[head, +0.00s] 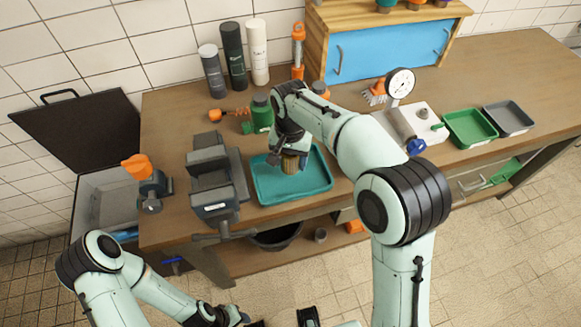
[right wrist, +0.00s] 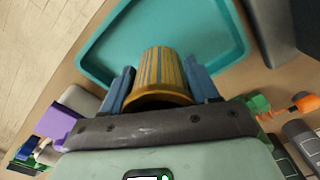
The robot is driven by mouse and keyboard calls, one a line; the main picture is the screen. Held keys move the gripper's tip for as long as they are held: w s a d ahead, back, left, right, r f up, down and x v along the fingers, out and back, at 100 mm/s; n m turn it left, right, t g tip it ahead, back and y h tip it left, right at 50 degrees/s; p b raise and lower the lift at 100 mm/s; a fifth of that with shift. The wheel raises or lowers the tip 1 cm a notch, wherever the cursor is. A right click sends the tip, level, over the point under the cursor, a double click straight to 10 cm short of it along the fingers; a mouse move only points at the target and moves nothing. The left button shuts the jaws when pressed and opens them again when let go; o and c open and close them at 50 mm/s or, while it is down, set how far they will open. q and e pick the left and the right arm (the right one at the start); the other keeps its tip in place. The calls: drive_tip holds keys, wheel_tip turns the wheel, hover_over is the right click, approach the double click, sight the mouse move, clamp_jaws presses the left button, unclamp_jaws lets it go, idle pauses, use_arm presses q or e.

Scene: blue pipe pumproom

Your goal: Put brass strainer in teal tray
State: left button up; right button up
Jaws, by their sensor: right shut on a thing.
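The brass strainer (head: 290,164) is a ribbed, yellow-brown cylinder. My right gripper (head: 288,158) is shut on it, with the strainer over the teal tray (head: 265,190). In the right wrist view the strainer (right wrist: 160,75) sits between the two blue fingers (right wrist: 160,88), its open rim towards the palm. The teal tray (right wrist: 103,50) lies beyond it, and its visible floor is bare. I cannot tell the exact height of the strainer above the tray floor. My left gripper (head: 232,316) is low at the bottom edge, off the bench; its fingers are unclear.
A grey vise (head: 212,180) stands left of the tray. A pump with a gauge (head: 415,122), a green tray (head: 468,128) and a grey tray (head: 508,117) are on the right.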

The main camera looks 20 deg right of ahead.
sight(290, 167)
use_arm(q)
drive_tip(key=shift+s+f, duration=0.15)
drive_tip(key=shift+f, duration=0.15)
use_arm(e)
drive_tip(key=shift+f, duration=1.85)
drive_tip(key=shift+f+b, duration=0.2)
drive_tip(key=shift+b, duration=0.1)
drive_tip(key=o, duration=1.1)
drive_tip(key=shift+r, duration=0.15)
use_arm(q)
drive_tip(key=shift+w+r+p, duration=0.35)
drive_tip(key=shift+r+p, duration=0.2)
drive_tip(key=shift+r, duration=0.05)
drive_tip(key=shift+w+r+p, duration=0.35)
drive_tip(key=shift+r+p, duration=0.2)
drive_tip(key=shift+r, duration=0.05)
use_arm(e)
wheel_tip(290, 167, up, 12)
drive_tip(key=shift+r, duration=0.1)
